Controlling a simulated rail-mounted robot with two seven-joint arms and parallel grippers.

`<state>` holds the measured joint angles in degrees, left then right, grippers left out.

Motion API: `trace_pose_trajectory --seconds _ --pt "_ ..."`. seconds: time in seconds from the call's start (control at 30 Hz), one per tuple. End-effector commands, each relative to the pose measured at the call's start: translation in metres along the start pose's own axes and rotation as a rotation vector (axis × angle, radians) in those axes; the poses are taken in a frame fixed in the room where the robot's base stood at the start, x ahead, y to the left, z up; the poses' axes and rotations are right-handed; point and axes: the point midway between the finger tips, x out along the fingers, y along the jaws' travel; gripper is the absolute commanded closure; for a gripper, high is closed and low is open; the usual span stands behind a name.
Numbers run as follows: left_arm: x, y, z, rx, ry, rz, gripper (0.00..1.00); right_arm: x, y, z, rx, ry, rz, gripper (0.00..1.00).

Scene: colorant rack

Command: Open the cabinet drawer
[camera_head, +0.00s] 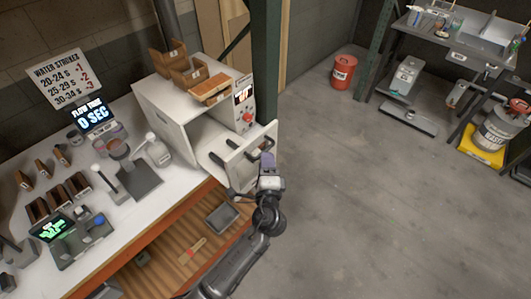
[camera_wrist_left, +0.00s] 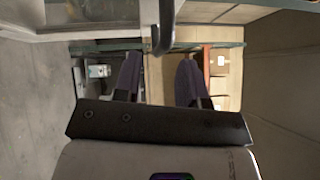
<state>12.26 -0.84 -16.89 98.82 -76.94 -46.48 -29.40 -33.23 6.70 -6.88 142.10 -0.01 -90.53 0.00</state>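The white cabinet (camera_head: 172,112) stands on the bench in the head view. Its drawer (camera_head: 241,174) stands out from the cabinet, with a gap behind the front panel and dark items showing inside. A dark handle is on the drawer front; in the left wrist view the handle (camera_wrist_left: 163,30) hangs down from the top edge. My left gripper (camera_head: 267,160) is close to the drawer front at its right side. In the left wrist view its two purple fingers (camera_wrist_left: 158,75) are apart, with the handle's end near the gap between the tips; contact cannot be told. My right gripper is not in view.
Wooden trays (camera_head: 187,72) sit on the cabinet top. A green post (camera_head: 266,60) rises behind it. Bottles, small blocks and displays crowd the white bench (camera_head: 120,215) to the left. A lower wooden shelf (camera_head: 165,268) holds a grey tray (camera_head: 221,217). Open floor (camera_head: 370,200) lies to the right.

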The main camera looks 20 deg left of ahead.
Motion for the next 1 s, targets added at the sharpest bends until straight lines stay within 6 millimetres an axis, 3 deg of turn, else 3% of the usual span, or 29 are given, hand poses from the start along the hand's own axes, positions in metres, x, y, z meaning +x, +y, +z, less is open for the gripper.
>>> trace_pose_trajectory --seconds 0.2,0.43,0.67,1.0 --pt "-0.045 0.002 0.0 -0.002 0.001 0.002 0.62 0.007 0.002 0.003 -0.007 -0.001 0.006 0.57" --pt "-0.077 0.001 0.0 -0.001 0.001 0.002 0.62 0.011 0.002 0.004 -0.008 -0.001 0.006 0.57" --pt "-0.091 0.0 0.0 -0.001 0.0 0.001 0.62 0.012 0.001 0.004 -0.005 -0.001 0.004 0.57" --pt "-0.093 0.0 0.0 0.0 -0.001 0.0 0.62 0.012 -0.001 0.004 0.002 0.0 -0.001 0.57"
